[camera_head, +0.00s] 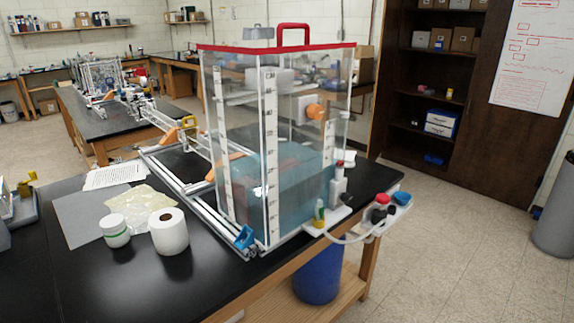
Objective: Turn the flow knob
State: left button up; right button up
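A clear tank (285,100) with a red-rimmed lid and blue-tinted water stands on the black bench. A small white platform (375,226) juts out at its lower right, with a red knob (381,199) and a blue round part (402,198) on it. A yellow-and-green fitting (319,212) sits at the tank's base, and a pale hose (345,240) curves from there toward the platform. An orange round part (316,111) is on the tank wall. The view does not make clear which is the flow knob. Neither of my grippers is in view.
A paper roll (169,232), a white jar (115,230) and papers (115,174) lie on the bench (110,285) left of the tank. A blue bin (318,275) stands below the bench. A dark cabinet (440,60) stands behind.

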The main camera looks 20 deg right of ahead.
aim_at(346, 197)
jog(key=i+l+u, duration=0.1)
jog(key=l, duration=0.55)
jog(key=i+l+u, duration=0.15)
jog(key=l, duration=0.5)
